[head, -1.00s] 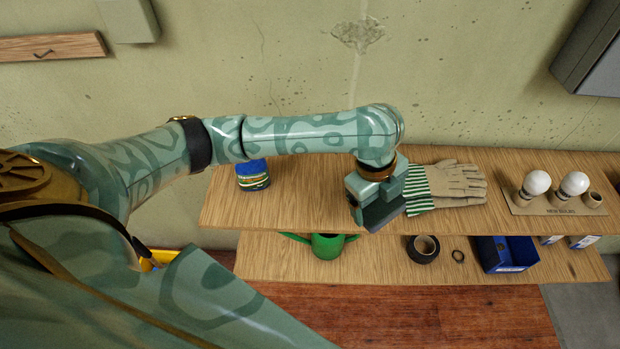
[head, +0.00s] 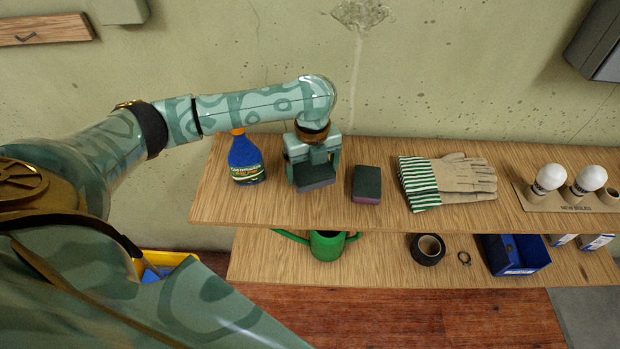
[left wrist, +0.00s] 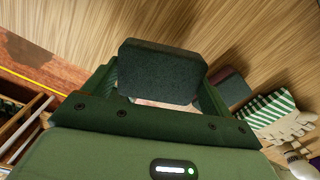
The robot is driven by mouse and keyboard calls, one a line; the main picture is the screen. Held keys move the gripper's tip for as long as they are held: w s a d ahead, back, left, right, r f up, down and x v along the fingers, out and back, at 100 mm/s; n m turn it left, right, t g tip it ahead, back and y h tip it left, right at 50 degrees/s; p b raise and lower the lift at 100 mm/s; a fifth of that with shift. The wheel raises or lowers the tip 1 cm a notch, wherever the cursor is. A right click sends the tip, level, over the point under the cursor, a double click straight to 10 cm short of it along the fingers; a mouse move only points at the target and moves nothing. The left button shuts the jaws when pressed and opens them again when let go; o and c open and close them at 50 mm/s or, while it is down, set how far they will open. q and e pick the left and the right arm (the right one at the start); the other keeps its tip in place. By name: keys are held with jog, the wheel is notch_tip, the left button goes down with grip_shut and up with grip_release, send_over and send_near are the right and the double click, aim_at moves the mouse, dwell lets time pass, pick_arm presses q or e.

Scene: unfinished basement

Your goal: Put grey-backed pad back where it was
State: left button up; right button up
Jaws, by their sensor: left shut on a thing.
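My left gripper (head: 314,166) is shut on a dark grey pad (head: 316,181) with a bluish side. The pad hangs over the upper shelf, between the blue spray bottle and a second pad; whether it touches the wood I cannot tell. In the left wrist view the held pad (left wrist: 160,74) shows its dark face between the fingers. The second pad (head: 367,182), dark on top with a purplish-pink side, lies on the upper shelf (head: 345,219) just right of the gripper. It also shows in the left wrist view (left wrist: 230,90). My right gripper is not in view.
A blue spray bottle (head: 245,163) stands left of the gripper. Work gloves (head: 465,180) and a bulb holder (head: 566,207) with white bulbs are farther right. The lower shelf holds a green watering can (head: 327,246), black tape (head: 427,249) and a blue bin (head: 513,254).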

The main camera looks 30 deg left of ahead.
aim_at(309, 176)
pick_arm(q)
jog(key=f+b, duration=0.1)
jog(key=f, duration=0.1)
jog(key=a+f+b, duration=0.1)
jog(key=f, duration=0.1)
jog(key=shift+w+a+f, duration=0.1)
jog(key=shift+w+f, duration=0.1)
jog(key=shift+f, duration=0.2)
jog(key=shift+r, duration=0.15)
jog(key=shift+c, duration=0.4)
jog(key=o, duration=0.8)
notch_tip(309, 176, up, 12)
jog(key=p, duration=0.5)
